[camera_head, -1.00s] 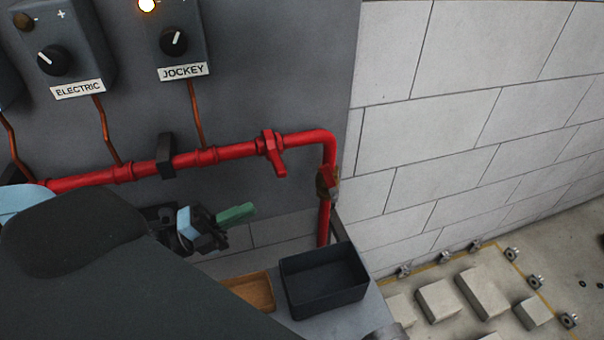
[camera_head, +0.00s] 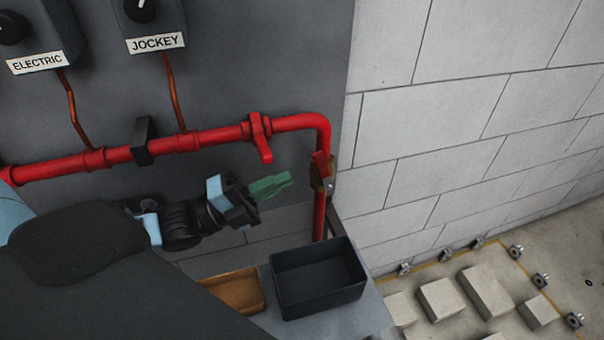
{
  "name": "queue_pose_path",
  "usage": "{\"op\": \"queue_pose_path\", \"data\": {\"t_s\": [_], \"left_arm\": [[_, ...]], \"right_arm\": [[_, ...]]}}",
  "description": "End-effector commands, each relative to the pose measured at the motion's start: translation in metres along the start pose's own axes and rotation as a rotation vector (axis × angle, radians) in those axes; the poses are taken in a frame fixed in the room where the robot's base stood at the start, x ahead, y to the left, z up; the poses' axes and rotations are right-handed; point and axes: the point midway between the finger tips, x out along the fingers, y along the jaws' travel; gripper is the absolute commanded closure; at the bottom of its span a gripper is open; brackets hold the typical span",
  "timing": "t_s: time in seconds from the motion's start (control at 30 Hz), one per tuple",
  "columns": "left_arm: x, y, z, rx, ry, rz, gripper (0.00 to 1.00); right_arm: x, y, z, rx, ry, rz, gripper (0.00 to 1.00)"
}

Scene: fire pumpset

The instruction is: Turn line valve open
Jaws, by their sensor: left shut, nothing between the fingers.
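A red valve with a red lever (camera_head: 263,147) sits on the horizontal red pipe (camera_head: 213,137); its lever points down, across the pipe. A second valve (camera_head: 321,172), brass with a red handle, sits on the vertical pipe below the bend. I cannot tell by label which is the line valve. My left gripper (camera_head: 284,181) has green fingers, shut and empty, pointing right. It is below the first lever and left of the second valve, apart from both in the picture. My right gripper is not in view.
A black open bin (camera_head: 350,293) and an orange-brown tray (camera_head: 240,288) stand on a grey ledge below the pipes. Control boxes labelled ELECTRIC (camera_head: 38,40) and JOCKEY (camera_head: 155,28) hang above. A block wall (camera_head: 450,130) closes off the right.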

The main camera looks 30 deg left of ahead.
Motion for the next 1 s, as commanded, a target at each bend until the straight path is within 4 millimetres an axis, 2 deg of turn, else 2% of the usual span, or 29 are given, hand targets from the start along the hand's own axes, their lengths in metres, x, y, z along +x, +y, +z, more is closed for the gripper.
{"op": "queue_pose_path", "data": {"t_s": [0.2, 0.4, 1.0], "left_arm": [[0.023, 0.001, 0.000, -0.001, 0.001, -0.003, 1.00], [0.038, 0.000, 0.000, 0.000, 0.000, -0.002, 1.00], [0.045, -0.002, 0.000, 0.001, 0.000, -0.002, 1.00]], "right_arm": [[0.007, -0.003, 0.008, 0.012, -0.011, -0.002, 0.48], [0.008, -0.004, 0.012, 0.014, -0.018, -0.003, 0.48], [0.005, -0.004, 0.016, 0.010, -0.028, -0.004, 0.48]]}}
